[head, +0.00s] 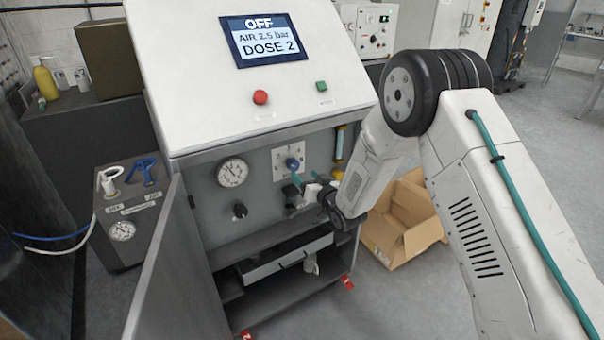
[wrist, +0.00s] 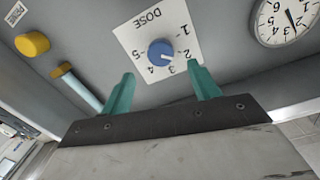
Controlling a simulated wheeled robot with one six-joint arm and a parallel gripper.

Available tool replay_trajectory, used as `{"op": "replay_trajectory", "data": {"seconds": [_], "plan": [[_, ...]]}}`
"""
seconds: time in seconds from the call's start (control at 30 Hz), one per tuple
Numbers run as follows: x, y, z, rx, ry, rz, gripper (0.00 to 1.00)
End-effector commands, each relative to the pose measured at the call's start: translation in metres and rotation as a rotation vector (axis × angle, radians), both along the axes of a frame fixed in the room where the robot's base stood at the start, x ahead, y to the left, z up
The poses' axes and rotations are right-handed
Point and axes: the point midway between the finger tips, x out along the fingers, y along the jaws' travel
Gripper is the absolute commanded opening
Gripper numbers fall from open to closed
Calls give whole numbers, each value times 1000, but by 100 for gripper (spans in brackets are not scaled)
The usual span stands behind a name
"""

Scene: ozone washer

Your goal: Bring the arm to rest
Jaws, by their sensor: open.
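My arm reaches in from the right in the head view to the front of the washer cabinet (head: 250,110). My gripper (head: 309,178) is open, with teal fingers and nothing between them. It is close to the panel, just below the blue dose knob (head: 292,163). In the wrist view, my gripper (wrist: 160,74) has its fingertips on either side of the knob (wrist: 160,53) in the picture; the knob lies beyond them on its white scale plate (wrist: 135,40). I see no contact. The display (head: 265,38) reads OFF, AIR 2.5 bar, DOSE 2.
The grey cabinet door (head: 158,265) stands open at the left. A drawer (head: 285,259) is below the panel. A pressure gauge (head: 233,172) is left of the knob. A cardboard box (head: 402,222) lies open on the floor, behind my arm. Floor further right is clear.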

Motion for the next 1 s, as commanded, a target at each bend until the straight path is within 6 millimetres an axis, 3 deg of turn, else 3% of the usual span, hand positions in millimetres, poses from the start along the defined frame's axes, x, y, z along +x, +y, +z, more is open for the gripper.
{"op": "replay_trajectory", "data": {"seconds": [0.37, 0.47, 0.53, 0.63, 0.73, 0.87, 1.0], "plan": [[-2, -2, -2, -9, 3, -1, 61], [-2, -4, -16, -60, 55, -9, 61], [-7, -9, -39, -126, 138, -23, 61], [-26, -25, -80, -252, 308, -45, 61], [-48, -47, -90, -373, 469, -71, 61], [-85, -85, -74, -512, 671, -109, 61], [-137, -130, -34, -626, 880, -142, 61]]}}
